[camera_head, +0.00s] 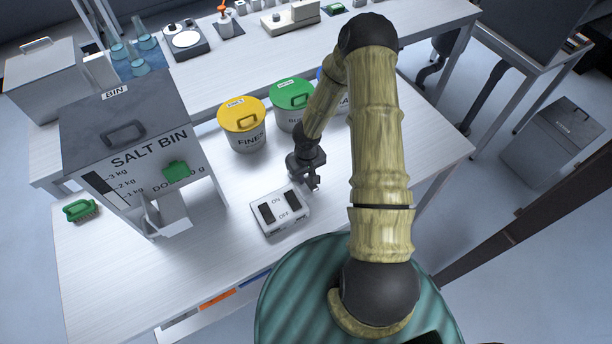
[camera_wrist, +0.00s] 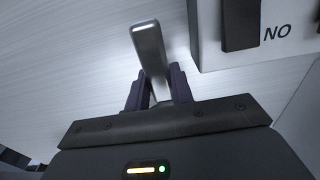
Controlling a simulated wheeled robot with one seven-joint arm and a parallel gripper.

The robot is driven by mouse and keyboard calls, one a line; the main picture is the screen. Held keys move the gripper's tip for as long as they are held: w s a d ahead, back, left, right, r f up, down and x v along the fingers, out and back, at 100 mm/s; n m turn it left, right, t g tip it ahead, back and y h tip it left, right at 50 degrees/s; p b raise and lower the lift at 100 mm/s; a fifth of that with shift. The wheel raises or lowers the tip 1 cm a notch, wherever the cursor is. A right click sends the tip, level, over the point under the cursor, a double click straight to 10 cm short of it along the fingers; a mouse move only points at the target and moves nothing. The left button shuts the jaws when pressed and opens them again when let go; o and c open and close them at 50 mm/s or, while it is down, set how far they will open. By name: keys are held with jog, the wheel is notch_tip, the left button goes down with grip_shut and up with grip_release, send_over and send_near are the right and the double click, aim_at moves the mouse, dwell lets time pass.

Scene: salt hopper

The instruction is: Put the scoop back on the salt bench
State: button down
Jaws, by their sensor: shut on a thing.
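My gripper (camera_head: 313,180) is low over the salt bench (camera_head: 365,170), just behind and to the right of the switch box. In the wrist view my gripper (camera_wrist: 160,90) is shut on a slim grey bar with a pale end, which looks like part of the scoop (camera_wrist: 149,45). The bar sticks out beyond the dark fingers, over the white bench top. The rest of the scoop is hidden, and I cannot tell whether it touches the bench. In the head view the scoop cannot be made out clearly.
The ON/OFF switch box (camera_head: 281,211) is close beside my gripper. The salt bin (camera_head: 130,150) stands at left, with a green brush (camera_head: 81,210) near it. Yellow (camera_head: 242,122) and green (camera_head: 293,103) lidded buckets stand behind. The bench's right part and front left are clear.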

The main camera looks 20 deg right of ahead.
aim_at(306, 176)
jog(key=c, duration=1.2)
grip_release()
notch_tip(306, 176, up, 12)
jog(key=p, duration=0.3)
jog(key=shift+s, duration=0.15)
jog(key=shift+r, duration=0.1)
